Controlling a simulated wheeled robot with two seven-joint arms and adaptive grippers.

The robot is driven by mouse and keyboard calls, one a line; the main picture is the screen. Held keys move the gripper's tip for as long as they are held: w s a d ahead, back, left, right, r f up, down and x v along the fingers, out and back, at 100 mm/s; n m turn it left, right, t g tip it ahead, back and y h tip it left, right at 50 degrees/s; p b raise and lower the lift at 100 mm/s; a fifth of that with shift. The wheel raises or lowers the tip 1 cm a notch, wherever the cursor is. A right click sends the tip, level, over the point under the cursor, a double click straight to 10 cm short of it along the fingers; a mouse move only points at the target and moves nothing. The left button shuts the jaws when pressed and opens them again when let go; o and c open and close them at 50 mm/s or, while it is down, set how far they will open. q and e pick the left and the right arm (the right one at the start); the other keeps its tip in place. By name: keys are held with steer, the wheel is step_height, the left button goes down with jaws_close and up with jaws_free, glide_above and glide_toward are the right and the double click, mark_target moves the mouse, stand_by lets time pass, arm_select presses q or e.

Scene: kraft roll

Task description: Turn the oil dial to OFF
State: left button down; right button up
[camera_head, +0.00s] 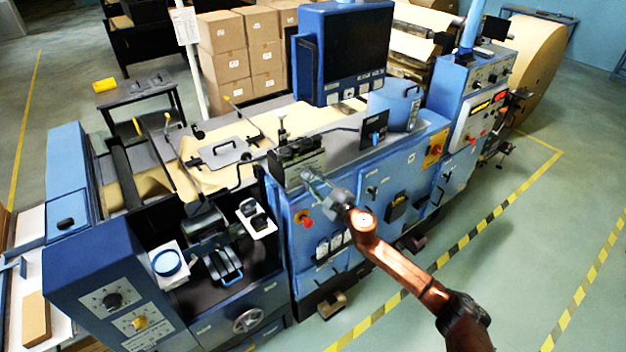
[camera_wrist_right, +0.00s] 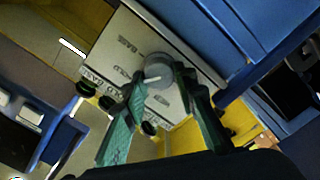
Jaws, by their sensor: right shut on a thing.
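The oil dial, a round grey knob (camera_wrist_right: 157,66) with a short white pointer mark, sits on a pale labelled plate (camera_wrist_right: 128,42) in the right wrist view. The lettering is slanted and too small to read surely, so I cannot tell which setting the mark faces. My right gripper (camera_wrist_right: 161,82) has its green fingers closed on either side of the dial. In the head view my right gripper (camera_head: 311,178) reaches the small grey panel box on the machine's front, where it hides the dial. My left gripper is not in view.
The box has several black knobs (camera_wrist_right: 106,102) beside the plate. A red button (camera_head: 306,220) is below my right gripper. A blue monitor (camera_head: 343,50) stands above the machine. The floor in front, marked with striped tape (camera_head: 462,243), is clear.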

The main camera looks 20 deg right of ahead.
steer(key=n, duration=0.6)
steer(key=shift+f+n, duration=0.15)
steer(key=shift+n, duration=0.15)
steer(key=n+b, duration=0.1)
steer(key=n, duration=0.5)
steer(key=shift+f, duration=0.1)
steer(key=n, duration=0.6)
steer(key=shift+f+n+b, duration=0.1)
steer(key=shift+n+b, duration=0.25)
steer(key=shift+n, duration=0.05)
steer(key=n, duration=0.5)
steer(key=shift+d, duration=0.15)
steer(key=shift+n, duration=0.4)
steer(key=shift+f, duration=0.1)
steer(key=o, duration=1.1)
steer(key=v, duration=1.2)
